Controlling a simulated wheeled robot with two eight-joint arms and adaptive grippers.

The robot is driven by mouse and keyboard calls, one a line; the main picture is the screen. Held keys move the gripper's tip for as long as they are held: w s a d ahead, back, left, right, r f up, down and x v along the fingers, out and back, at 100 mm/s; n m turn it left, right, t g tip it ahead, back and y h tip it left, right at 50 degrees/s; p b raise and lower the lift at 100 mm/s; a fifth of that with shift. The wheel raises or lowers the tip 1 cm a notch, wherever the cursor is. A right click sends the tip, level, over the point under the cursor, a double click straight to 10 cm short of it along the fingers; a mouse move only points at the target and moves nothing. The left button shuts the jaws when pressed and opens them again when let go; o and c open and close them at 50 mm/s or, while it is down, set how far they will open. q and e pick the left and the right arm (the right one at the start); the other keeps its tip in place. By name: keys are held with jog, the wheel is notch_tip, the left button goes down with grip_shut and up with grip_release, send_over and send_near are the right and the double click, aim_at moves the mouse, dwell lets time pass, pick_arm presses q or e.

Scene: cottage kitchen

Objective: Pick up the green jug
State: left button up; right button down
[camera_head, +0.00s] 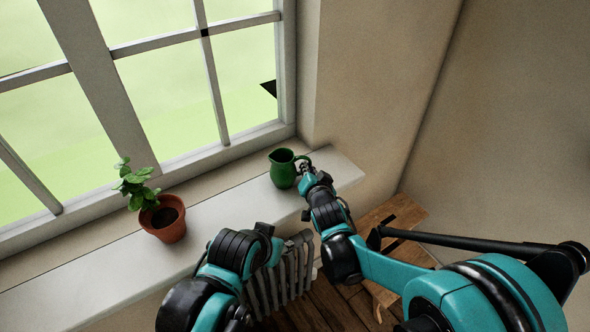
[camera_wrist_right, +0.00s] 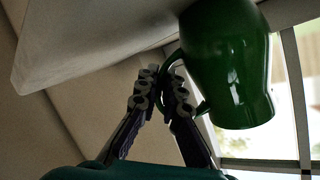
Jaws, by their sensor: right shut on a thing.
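The green jug (camera_head: 282,170) is upright at the right part of the white window sill, its handle toward my right arm. My right gripper (camera_head: 306,167) is at the handle, shut on it. In the right wrist view the jug (camera_wrist_right: 228,65) appears upside down, and the fingertips (camera_wrist_right: 160,88) close around the handle. I cannot tell whether the jug's base touches the sill. My left arm is low in the head view, in front of the sill; its fingers cannot be made out.
A potted plant in a terracotta pot (camera_head: 163,222) stands on the sill (camera_head: 110,265) to the left. The window is behind the jug and a wall corner is to the right. A slatted grey object (camera_head: 290,270) and wooden furniture (camera_head: 398,218) are below. The sill between pot and jug is clear.

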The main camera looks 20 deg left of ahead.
jog(key=shift+r, duration=0.15)
jog(key=shift+r+p, duration=0.4)
jog(key=shift+r, duration=0.3)
notch_tip(320, 180, up, 3)
jog(key=shift+f+p, duration=0.1)
jog(key=shift+p, duration=0.5)
jog(key=s+d+r+p, duration=0.3)
jog(key=s+d+r, duration=0.3)
jog(key=d, duration=0.3)
jog(key=shift+s+d+r, duration=0.2)
jog(key=shift+s+d, duration=0.05)
dwell(0.6)
